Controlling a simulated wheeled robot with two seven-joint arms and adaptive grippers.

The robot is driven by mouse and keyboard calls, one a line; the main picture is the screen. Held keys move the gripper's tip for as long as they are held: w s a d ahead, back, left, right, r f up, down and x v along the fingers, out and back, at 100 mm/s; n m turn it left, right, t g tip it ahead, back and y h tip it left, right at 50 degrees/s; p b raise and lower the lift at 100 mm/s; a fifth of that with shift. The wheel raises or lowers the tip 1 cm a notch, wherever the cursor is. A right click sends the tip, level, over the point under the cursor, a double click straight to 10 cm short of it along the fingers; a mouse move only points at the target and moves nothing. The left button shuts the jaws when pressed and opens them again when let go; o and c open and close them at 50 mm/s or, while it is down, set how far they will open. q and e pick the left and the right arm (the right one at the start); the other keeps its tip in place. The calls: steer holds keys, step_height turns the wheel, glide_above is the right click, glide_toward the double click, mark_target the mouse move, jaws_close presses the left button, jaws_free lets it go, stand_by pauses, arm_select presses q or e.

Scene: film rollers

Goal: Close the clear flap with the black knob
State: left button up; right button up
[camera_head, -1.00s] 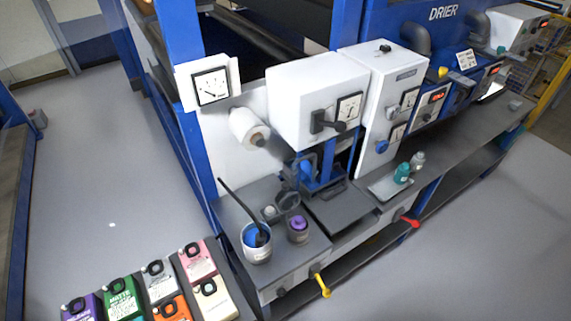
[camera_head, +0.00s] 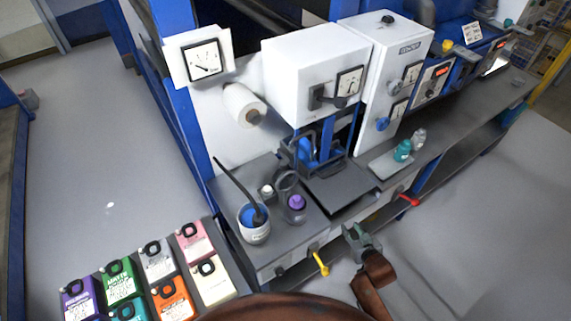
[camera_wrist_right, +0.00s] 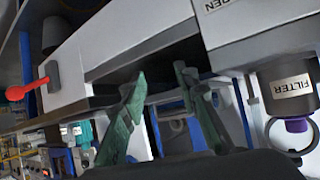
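An upright dark-edged frame (camera_head: 303,150) stands before a blue mechanism below the white box in the head view. It looks like the clear flap, raised, but its pane and knob are too small to make out surely. My right gripper (camera_head: 358,238) is just off the counter's front edge, in front of and below that frame, apart from it. In the right wrist view the gripper (camera_wrist_right: 160,75) has its two green fingers spread with nothing between them. My left gripper is not in view.
A purple-lidded FILTER jar (camera_head: 296,204), shown upside down in the wrist view (camera_wrist_right: 290,85), stands near a white pot (camera_head: 253,232) with a stick. A yellow lever (camera_head: 320,263) and red lever (camera_head: 408,200) jut from the front. A black handle (camera_head: 318,97) is on the white box.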

steer(key=w+a+r+n+t+y, duration=0.2)
steer(key=w+a+r+y, duration=0.3)
steer(key=a+r, duration=0.6)
steer(key=n+g+y, duration=0.4)
steer(key=n+y, duration=0.3)
steer(key=y, duration=0.1)
glide_toward(283, 163)
steer(key=x, duration=1)
steer(key=shift+w+f, duration=0.1)
steer(key=shift+f, duration=0.15)
steer(key=shift+c, duration=0.3)
jaws_close()
